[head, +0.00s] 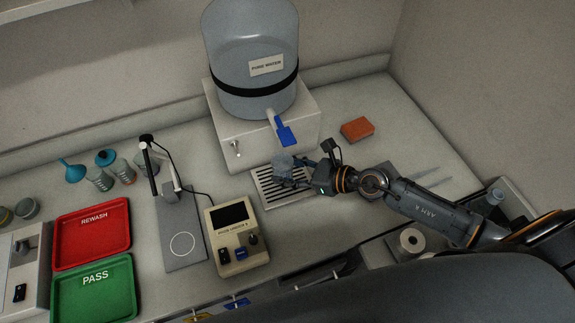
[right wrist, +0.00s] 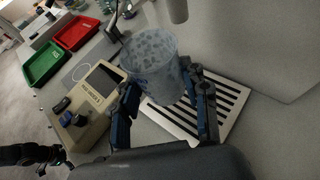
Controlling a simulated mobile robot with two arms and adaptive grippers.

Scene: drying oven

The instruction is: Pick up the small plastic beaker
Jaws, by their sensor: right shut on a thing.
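The small plastic beaker (head: 284,162) is a clear, greyish cup with a spotted surface. My right gripper (head: 297,172) is shut on it, at the drain grille in front of the water dispenser. In the right wrist view the beaker (right wrist: 155,62) sits between the two blue-grey fingers of the right gripper (right wrist: 165,95), mouth facing up and slightly tilted in the picture. I cannot tell whether its base touches the grille.
The pure water tank (head: 250,85) stands on a white base with a blue tap lever (head: 285,133). The slotted drain grille (head: 272,187) lies below. A beige meter (head: 236,235), a red REWASH tray (head: 92,232), a green PASS tray (head: 95,290) and an orange sponge (head: 357,129) surround it.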

